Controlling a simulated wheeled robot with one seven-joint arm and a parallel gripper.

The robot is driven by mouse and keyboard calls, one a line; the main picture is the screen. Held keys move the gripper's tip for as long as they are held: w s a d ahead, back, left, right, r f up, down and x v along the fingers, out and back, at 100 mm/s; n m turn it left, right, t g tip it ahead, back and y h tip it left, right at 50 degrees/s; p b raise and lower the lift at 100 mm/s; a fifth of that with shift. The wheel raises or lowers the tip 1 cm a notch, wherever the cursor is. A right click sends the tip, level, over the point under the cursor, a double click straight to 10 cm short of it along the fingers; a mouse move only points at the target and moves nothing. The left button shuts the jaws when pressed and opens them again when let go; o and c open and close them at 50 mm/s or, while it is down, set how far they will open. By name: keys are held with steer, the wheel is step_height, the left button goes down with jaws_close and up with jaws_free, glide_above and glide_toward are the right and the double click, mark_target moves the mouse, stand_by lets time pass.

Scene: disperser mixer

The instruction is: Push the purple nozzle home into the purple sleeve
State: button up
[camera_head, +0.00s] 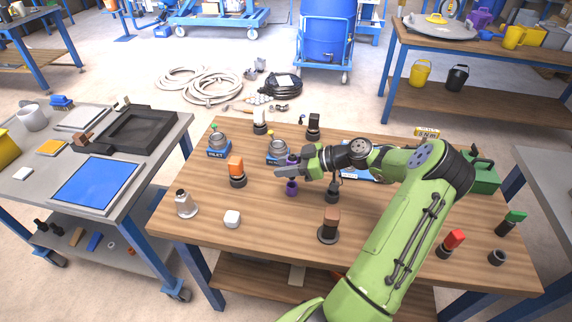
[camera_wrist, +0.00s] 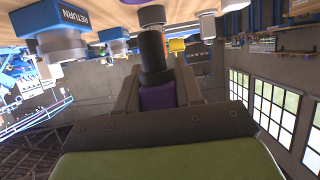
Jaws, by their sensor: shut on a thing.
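My gripper (camera_head: 290,172) is shut on the purple nozzle (camera_head: 292,159) above the wooden table. In the head view the purple sleeve (camera_head: 291,188) stands on the table directly under my gripper. The nozzle is roughly in line with the sleeve.
A fitting on a blue base (camera_head: 278,151) stands close behind my gripper. An orange-topped piece (camera_head: 237,170) stands to the left, a dark piece (camera_head: 332,190) close to the right, and a brown-topped piece (camera_head: 329,225) in front. The table's front left holds a white block (camera_head: 232,218).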

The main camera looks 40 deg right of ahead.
steer(key=shift+f+b, duration=0.3)
steer(key=shift+f, duration=0.4)
steer(key=shift+f+b, duration=0.95)
steer(key=shift+b, duration=0.4)
stand_by(1.0)
steer(key=shift+r, duration=0.15)
steer(key=shift+r+p, duration=0.4)
steer(key=shift+r, duration=0.1)
steer(key=shift+b, duration=0.45)
stand_by(1.1)
steer(key=shift+f, duration=0.15)
steer(key=shift+f+b, duration=0.35)
steer(key=shift+b, duration=0.05)
steer(key=shift+f, duration=0.1)
